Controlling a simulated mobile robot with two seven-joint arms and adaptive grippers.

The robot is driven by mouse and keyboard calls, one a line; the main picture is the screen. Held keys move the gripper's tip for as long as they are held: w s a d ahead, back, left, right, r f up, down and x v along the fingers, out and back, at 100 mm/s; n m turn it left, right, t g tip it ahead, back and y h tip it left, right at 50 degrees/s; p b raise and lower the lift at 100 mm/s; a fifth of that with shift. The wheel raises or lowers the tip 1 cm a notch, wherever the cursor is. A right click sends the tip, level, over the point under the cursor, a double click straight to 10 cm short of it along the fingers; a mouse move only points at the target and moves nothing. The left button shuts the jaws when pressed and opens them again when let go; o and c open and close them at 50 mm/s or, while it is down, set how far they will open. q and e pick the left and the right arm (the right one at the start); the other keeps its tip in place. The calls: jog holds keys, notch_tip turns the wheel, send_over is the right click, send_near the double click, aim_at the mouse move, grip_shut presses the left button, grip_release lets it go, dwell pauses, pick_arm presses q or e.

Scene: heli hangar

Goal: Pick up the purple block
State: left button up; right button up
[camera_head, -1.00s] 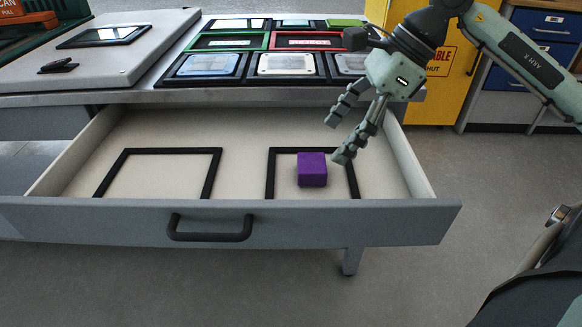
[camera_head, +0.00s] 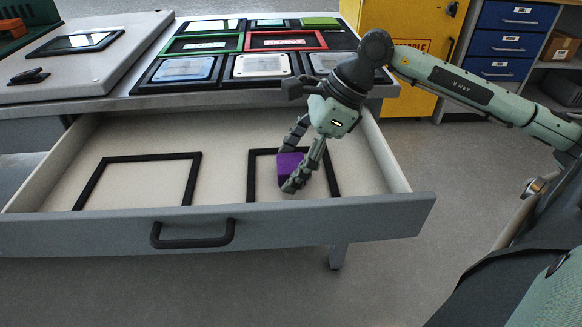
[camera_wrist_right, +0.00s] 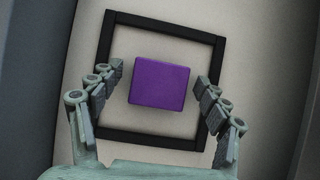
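The purple block (camera_head: 287,166) sits inside the right-hand black frame (camera_head: 251,178) in the open drawer (camera_head: 130,136). In the right wrist view the purple block (camera_wrist_right: 160,83) lies between the two fingers, with a gap on each side. My right gripper (camera_head: 288,170) is open above and around the block, and its fingers hide part of the block in the head view. In the right wrist view my right gripper (camera_wrist_right: 153,100) points down into the black frame (camera_wrist_right: 155,19). My left gripper is not in view.
A second black frame (camera_head: 190,180) lies empty in the drawer's left half. The drawer front has a dark handle (camera_head: 192,243). The worktop behind holds a grid of framed panels (camera_head: 183,69) and a tablet (camera_head: 77,43). Yellow (camera_head: 398,22) and blue (camera_head: 520,15) cabinets stand behind.

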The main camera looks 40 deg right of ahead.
aim_at(288, 163)
jog(key=c, duration=1.2)
